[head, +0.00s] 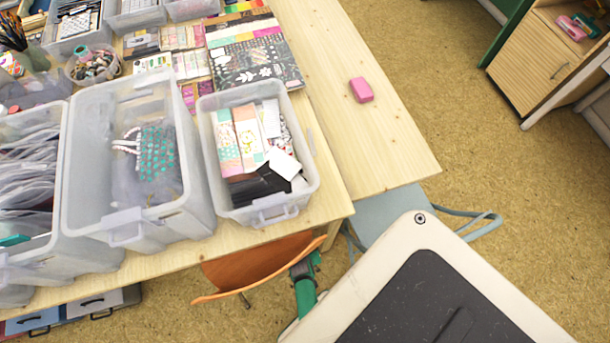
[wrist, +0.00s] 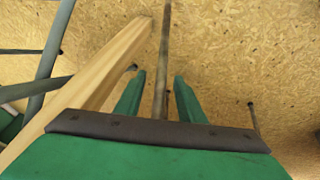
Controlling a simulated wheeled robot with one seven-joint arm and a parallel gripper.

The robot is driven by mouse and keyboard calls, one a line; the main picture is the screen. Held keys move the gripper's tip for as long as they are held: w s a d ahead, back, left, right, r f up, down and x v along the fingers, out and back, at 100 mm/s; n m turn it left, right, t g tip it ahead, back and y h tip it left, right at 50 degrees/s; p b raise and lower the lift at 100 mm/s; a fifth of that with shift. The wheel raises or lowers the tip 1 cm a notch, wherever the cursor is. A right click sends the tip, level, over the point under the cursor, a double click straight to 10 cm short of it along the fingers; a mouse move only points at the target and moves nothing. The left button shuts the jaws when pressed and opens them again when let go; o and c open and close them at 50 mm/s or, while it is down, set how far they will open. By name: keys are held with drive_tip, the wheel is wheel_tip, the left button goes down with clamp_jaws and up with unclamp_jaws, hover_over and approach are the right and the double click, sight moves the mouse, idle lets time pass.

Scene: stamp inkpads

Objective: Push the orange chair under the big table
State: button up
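The orange chair (head: 255,262) is at the front edge of the big wooden table (head: 328,190) in the head view. Its curved backrest shows just outside the edge, and the table hides part of it. My green gripper (head: 312,260) is right beside the chair's right end, low near the table corner; contact cannot be told. In the wrist view my gripper (wrist: 160,76) has its two green fingers apart. A thin metal rod (wrist: 165,40) shows between them, perhaps a chair leg; the fingers do not visibly close on it.
A wooden table leg (wrist: 105,65) slants close left of my fingers in the wrist view. A light-blue chair (head: 385,208) stands to the right of the table corner. Clear plastic bins (head: 140,225) line the table's front. Floor (head: 440,90) is open at the right.

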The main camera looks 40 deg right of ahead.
drive_tip(key=shift+c, duration=0.6)
clamp_jaws()
idle(0.9)
